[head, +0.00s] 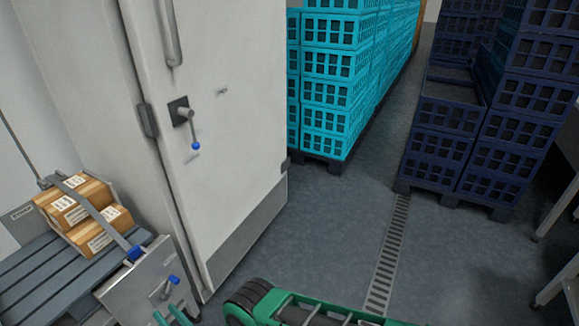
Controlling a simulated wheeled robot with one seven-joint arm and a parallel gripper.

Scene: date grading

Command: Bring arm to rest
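A white door (225,200) with a blue-tipped lever stands at left centre. Strapped cartons (85,215) sit on grey slats (45,280), beside a metal panel (150,275). Turquoise crates (335,90) and dark blue crates (510,125) stand behind clear floor (345,220). A green frame (290,300) fills the bottom.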

